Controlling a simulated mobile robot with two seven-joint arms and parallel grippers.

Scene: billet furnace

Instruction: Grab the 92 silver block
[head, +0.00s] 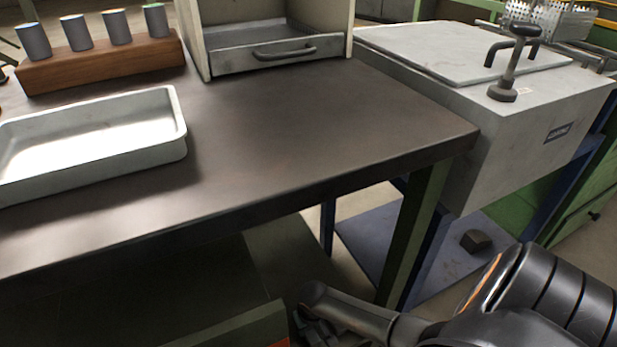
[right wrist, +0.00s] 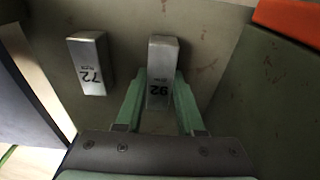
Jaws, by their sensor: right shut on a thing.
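The silver block marked 92 (right wrist: 161,62) shows in the right wrist view, standing between the two green fingers of my right gripper (right wrist: 160,88). The fingers are shut on its sides. The number reads upside down in this view. In the head view my right gripper (head: 322,326) is low at the bottom edge, beside the table, and the block cannot be made out there. My left gripper is in neither view.
A silver block marked 72 (right wrist: 89,62) stands left of the held block. An orange edge (right wrist: 290,20) is at upper right. In the head view are a dark table (head: 290,130), a metal tray (head: 178,135), a wooden rack (head: 105,68) with several cylinders, and a grey chest (head: 470,150).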

